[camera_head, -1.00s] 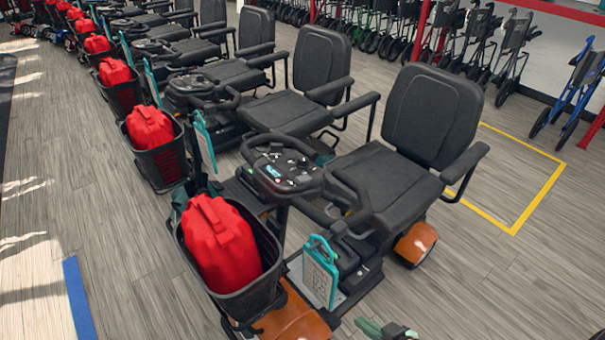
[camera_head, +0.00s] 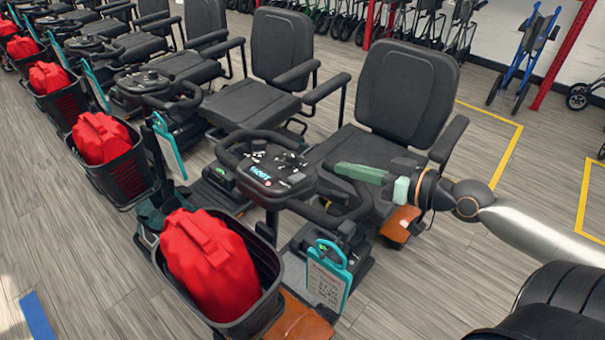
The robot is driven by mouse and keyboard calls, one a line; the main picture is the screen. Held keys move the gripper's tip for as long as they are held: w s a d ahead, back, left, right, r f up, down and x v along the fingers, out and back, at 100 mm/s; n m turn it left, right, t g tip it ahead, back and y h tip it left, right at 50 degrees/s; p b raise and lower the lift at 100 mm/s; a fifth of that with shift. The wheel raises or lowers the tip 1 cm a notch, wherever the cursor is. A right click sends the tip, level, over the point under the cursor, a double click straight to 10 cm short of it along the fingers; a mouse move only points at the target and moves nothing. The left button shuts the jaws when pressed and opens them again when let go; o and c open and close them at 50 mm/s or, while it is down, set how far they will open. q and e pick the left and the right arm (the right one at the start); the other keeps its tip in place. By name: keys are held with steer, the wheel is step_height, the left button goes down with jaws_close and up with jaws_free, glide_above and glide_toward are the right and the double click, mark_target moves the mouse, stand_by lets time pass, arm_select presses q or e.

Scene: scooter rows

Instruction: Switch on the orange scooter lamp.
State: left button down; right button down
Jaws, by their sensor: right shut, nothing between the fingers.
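The orange scooter is the nearest in the row, with orange body panels (camera_head: 299,322) low at its front and a black seat (camera_head: 404,92). Its dark control panel (camera_head: 272,170) sits between looped handlebars and carries small knobs and a lit display. I cannot tell which control is the lamp switch, and I cannot make out the lamp. My right gripper (camera_head: 345,169) is shut and empty, with green fingers pointing left. In the picture its tip is just right of the control panel, over the seat area; I see no contact. My left gripper is not in view.
A black basket (camera_head: 268,277) with a red bag (camera_head: 209,262) is at the scooter's front. A teal-framed tag (camera_head: 328,274) hangs beside the tiller. More scooters stand close on the left. Folded walkers line the back wall. Floor at right, with yellow lines (camera_head: 509,148), is open.

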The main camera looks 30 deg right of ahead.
steer(key=shift+w, duration=0.15)
steer(key=p, duration=0.2)
glide_above(304, 187)
steer(key=d, duration=0.1)
steer(key=shift+w+f, duration=0.25)
steer(key=shift+f, duration=0.85)
steer(key=f, duration=0.2)
steer(key=shift+s+a+f+b, duration=0.15)
steer(key=shift+a+f+b, duration=0.15)
steer(key=shift+f, duration=0.1)
steer(key=shift+a+f, duration=0.2)
steer(key=shift+f, duration=0.45)
steer(key=shift+s+f, duration=0.1)
